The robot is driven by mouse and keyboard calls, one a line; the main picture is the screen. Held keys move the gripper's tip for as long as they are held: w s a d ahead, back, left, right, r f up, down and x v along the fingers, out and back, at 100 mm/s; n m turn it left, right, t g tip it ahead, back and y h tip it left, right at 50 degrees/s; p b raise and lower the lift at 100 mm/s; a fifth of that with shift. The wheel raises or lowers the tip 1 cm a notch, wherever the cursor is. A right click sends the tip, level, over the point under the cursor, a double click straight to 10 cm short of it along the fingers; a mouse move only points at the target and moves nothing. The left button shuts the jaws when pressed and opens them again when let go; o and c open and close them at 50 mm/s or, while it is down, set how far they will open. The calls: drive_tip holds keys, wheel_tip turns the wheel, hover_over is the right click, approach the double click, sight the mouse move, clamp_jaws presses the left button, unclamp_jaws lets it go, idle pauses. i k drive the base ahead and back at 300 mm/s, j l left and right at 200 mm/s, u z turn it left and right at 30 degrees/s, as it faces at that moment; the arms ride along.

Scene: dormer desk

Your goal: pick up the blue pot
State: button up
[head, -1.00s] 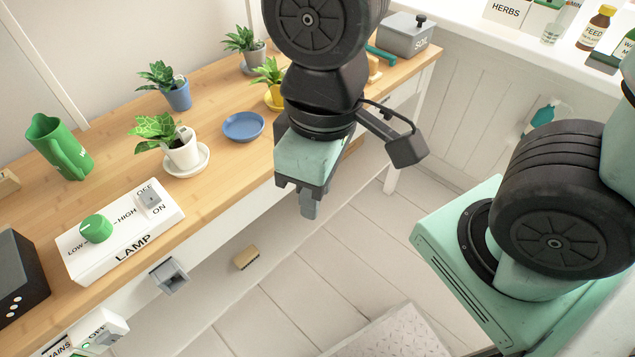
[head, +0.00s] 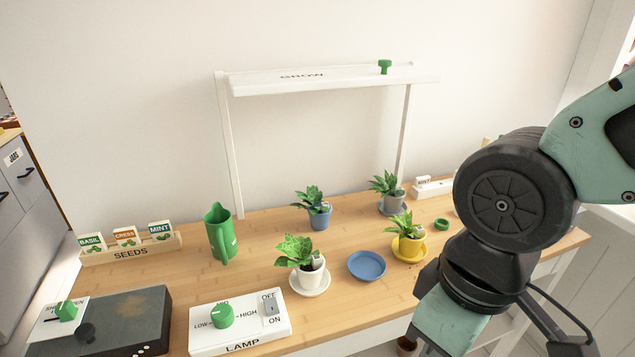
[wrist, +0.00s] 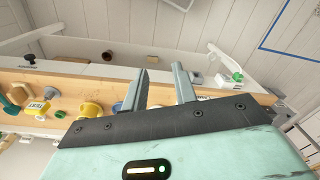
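The blue pot (head: 319,219) stands upright on the wooden desk, behind the empty blue saucer (head: 367,265), with a leafy plant and a small tag in it. My gripper shows in the wrist view (wrist: 160,72) with its two fingers apart and nothing between them. In the head view my gripper's body is at the lower right, in front of the desk's front edge and well apart from the pot; its fingertips are cut off there. A small blue thing (wrist: 117,107) shows in the wrist view, but I cannot tell whether it is the pot.
A white pot (head: 307,272) and a yellow pot (head: 411,247) stand nearer the front edge. A grey pot (head: 393,203) is to the right. A green watering can (head: 220,235) is to the left. The grow lamp (head: 330,79) overhangs the back. The lamp control box (head: 240,323) is at the front.

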sight(319, 212)
drive_tip(key=i+j+z, duration=0.3)
drive_tip(key=j, duration=0.35)
drive_tip(key=i+j+z, duration=0.15)
drive_tip(key=j, duration=0.2)
drive_tip(key=i+j+z, duration=0.15)
drive_tip(key=j, duration=0.25)
